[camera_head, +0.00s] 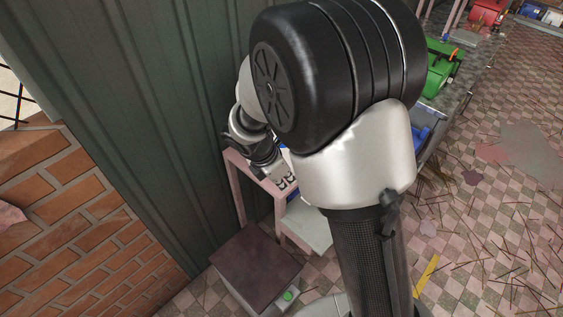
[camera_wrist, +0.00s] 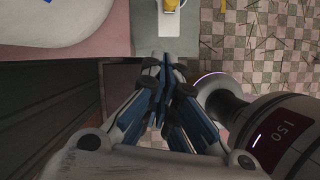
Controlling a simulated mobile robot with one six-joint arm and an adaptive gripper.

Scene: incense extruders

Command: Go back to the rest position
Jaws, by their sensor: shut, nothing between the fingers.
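My gripper (camera_wrist: 165,72) is shut and empty in the wrist view, its blue and grey fingers meeting near the picture's middle. In the head view my gripper (camera_head: 285,182) is small and partly hidden, over the pink-framed stand (camera_head: 235,163) beside the green wall. My own arm covers the middle of the head view and hides much of what lies behind it.
A box with a dark top (camera_head: 255,258) and a green button stands on the floor below the stand. A corrugated green wall (camera_head: 130,110) rises close on the left. A green machine (camera_head: 440,67) and a red machine (camera_head: 488,14) stand at upper right. Sticks litter the tiled floor.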

